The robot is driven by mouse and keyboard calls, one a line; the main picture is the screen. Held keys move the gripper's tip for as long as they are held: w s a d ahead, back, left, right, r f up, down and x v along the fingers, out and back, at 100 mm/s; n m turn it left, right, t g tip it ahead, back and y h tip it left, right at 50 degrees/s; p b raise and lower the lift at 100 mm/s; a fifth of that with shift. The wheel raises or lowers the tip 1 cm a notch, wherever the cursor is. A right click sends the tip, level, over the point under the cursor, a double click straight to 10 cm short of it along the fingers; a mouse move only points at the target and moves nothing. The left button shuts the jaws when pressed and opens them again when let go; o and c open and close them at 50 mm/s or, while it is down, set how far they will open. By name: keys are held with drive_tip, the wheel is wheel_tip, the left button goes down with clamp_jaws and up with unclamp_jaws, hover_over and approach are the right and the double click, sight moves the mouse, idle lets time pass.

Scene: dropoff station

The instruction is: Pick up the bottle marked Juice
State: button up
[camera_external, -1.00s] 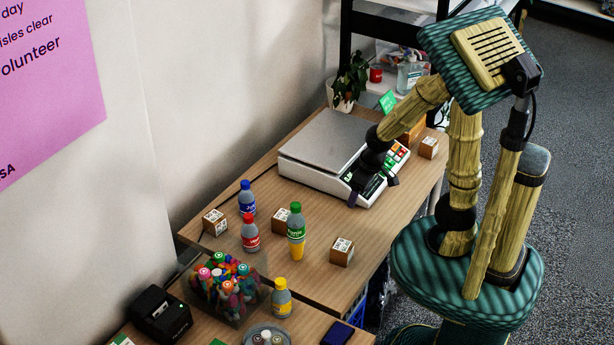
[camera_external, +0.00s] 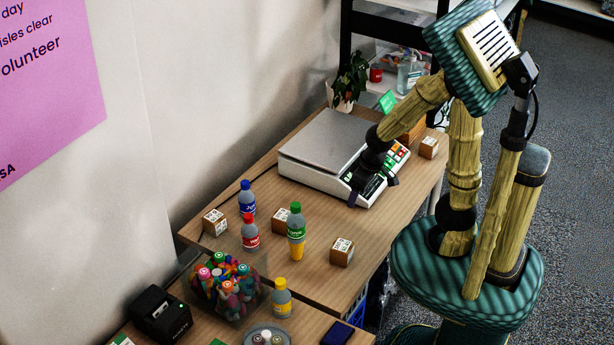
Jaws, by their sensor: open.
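Several small bottles stand upright on the wooden table. One has a blue cap and a blue label (camera_external: 247,204); its writing seems to begin with "J" but is too small to read surely. A red-capped bottle with a red label (camera_external: 250,236) stands just in front of it. A green-capped bottle with a green label and yellow lower part (camera_external: 296,234) stands to their right. A yellow-capped bottle (camera_external: 281,298) stands nearer the front. My gripper (camera_external: 373,192) is open and empty over the front edge of the scale, up and right of the bottles, apart from them all.
The white scale (camera_external: 318,149) fills the table's back half. Small labelled boxes stand beside the bottles (camera_external: 215,222), between them (camera_external: 281,220) and to their right (camera_external: 342,251). A clear bin of colourful bottles (camera_external: 228,290) and a black printer (camera_external: 160,314) are at the front.

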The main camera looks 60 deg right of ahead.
drive_tip(key=c, duration=0.4)
